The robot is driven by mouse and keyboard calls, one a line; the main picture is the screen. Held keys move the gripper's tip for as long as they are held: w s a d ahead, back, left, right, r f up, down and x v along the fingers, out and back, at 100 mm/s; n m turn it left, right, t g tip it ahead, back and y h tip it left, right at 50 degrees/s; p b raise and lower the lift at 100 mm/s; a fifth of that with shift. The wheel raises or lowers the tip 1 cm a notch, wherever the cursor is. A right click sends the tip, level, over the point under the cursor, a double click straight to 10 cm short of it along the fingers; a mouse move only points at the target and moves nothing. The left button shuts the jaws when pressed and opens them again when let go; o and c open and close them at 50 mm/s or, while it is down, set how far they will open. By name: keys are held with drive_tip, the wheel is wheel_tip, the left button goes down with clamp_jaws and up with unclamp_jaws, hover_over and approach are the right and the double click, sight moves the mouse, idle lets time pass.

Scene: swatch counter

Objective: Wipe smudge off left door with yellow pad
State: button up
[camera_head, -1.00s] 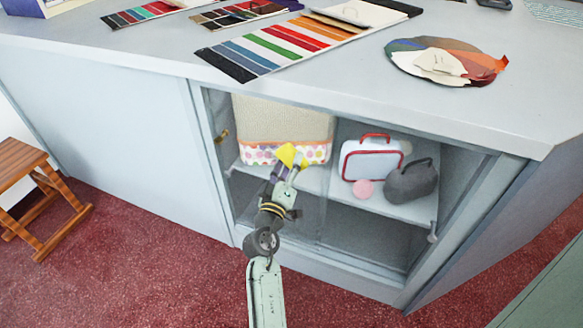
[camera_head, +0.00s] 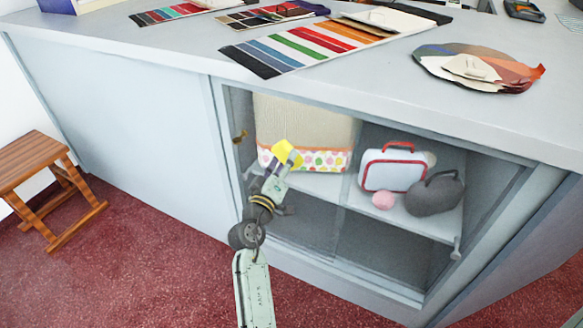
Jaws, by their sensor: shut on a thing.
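My gripper (camera_head: 279,166) is shut on the yellow pad (camera_head: 288,153) and holds it up in front of the left half of the cabinet front. Behind the pad is the dotted lower band of a beige woven basket (camera_head: 303,125). The left door (camera_head: 305,222) seems to be a clear pane over the left half of the opening; its edges are hard to make out. I cannot tell whether the pad touches it. I cannot make out a smudge; the pad and my arm cover part of this area.
Behind the right half, a white and red case (camera_head: 393,169), a pink ball (camera_head: 383,200) and a dark grey round bag (camera_head: 434,194) sit on a shelf. Colour swatches (camera_head: 300,50) lie on the counter. A wooden stool (camera_head: 40,185) stands at the left on red floor.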

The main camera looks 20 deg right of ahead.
sight(273, 150)
drive_tip(key=shift+w+a+f+b, duration=0.1)
drive_tip(key=shift+w+a+b, duration=0.4)
drive_tip(key=shift+w, duration=0.2)
drive_tip(key=shift+w+a+b, duration=0.5)
drive_tip(key=shift+w, duration=0.15)
drive_tip(key=shift+w+a, duration=0.2)
drive_tip(key=shift+w, duration=0.1)
drive_tip(key=shift+r+p, duration=0.5)
drive_tip(key=shift+r, duration=0.5)
drive_tip(key=shift+s+d+f+p, duration=0.15)
drive_tip(key=shift+s+d, duration=0.25)
drive_tip(key=shift+s, duration=0.2)
drive_tip(key=shift+s+d+r+p, duration=0.15)
drive_tip(key=shift+s+d, duration=0.2)
drive_tip(key=shift+s, duration=0.2)
drive_tip(key=shift+s+d+f+p, duration=0.15)
drive_tip(key=shift+s+d, duration=0.25)
drive_tip(key=shift+s, duration=0.2)
drive_tip(key=shift+s+d+p, duration=0.65)
drive_tip(key=shift+s+d, duration=0.65)
drive_tip(key=shift+s, duration=0.25)
drive_tip(key=shift+s+d+p, duration=0.65)
drive_tip(key=shift+s+d, duration=0.6)
drive_tip(key=shift+s, duration=0.3)
drive_tip(key=b+v, duration=0.2)
drive_tip(key=v, duration=0.4)
drive_tip(key=shift+w+a+r+b, duration=0.3)
drive_tip(key=shift+a+r, duration=0.05)
